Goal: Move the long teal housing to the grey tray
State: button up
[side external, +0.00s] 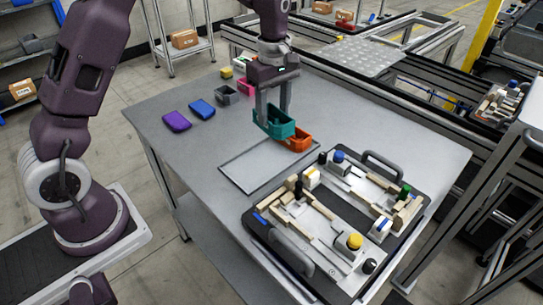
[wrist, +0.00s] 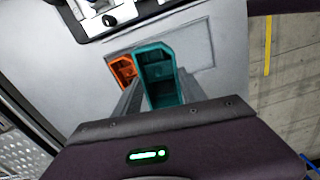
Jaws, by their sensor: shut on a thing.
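The long teal housing (side external: 275,124) is an open-topped box held in my gripper (side external: 273,108). The fingers are shut on it, and it hangs near the far edge of the grey tray, seemingly above the table. The teal housing also shows in the wrist view (wrist: 160,80) between the fingers.
An orange housing (side external: 299,141) sits close beside the teal one, near the tray's far corner. A pallet fixture (side external: 335,228) with blocks and knobs stands to the tray's right. Purple (side external: 177,121), blue (side external: 201,109), grey (side external: 227,95) and pink (side external: 245,86) parts lie farther back. The table's left front is clear.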

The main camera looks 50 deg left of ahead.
jog(key=shift+a+f+n, duration=0.25)
jog(key=shift+a+n, duration=0.15)
jog(key=shift+n, duration=0.2)
notch_tip(320, 180, down, 10)
jog(key=shift+r, duration=0.15)
jog(key=o, duration=1.5)
